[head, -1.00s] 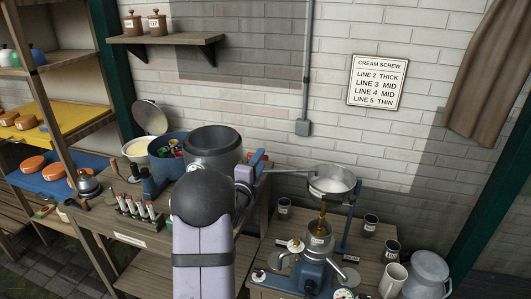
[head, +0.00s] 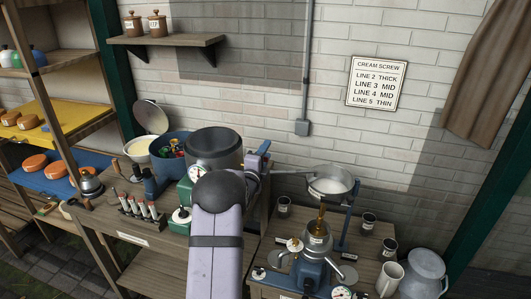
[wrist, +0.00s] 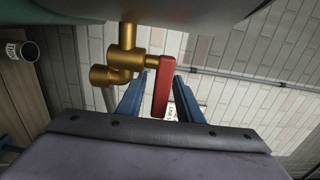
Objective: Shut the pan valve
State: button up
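The pan valve is brass (wrist: 128,62) with a red lever (wrist: 162,88), fixed to the side of a grey vessel (wrist: 190,8). That vessel appears to be the dark drum (head: 213,150) in the head view. My gripper (wrist: 161,74) is open, with one blue finger on each side of the red lever. The lever is closer to the right finger in the wrist view; whether it touches cannot be told. In the head view my gripper (head: 264,147) is beside the drum, partly hidden by my arm. The valve and its lever are not visible there.
A shallow metal pan (head: 330,183) with a long spout or handle is right of the drum, above the blue separator (head: 314,270). A small dark cup (head: 284,205) is nearby, also in the wrist view (wrist: 22,51). A gauge (head: 197,171) is in front of the drum.

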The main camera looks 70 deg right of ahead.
grip_shut()
jog(key=shift+a+g+b, duration=0.1)
jog(key=shift+g+b, duration=0.2)
jog(key=shift+b, duration=0.1)
jog(key=shift+s+a+m+g+y+b, duration=0.25)
jog(key=shift+m+g+b, duration=0.25)
jog(key=shift+m+g, duration=0.4)
jog(key=shift+s+a+m+g+y+b, duration=0.15)
jog(key=shift+a+m+g+b, duration=0.3)
jog(key=shift+g, duration=0.65)
jog(key=shift+d, duration=0.15)
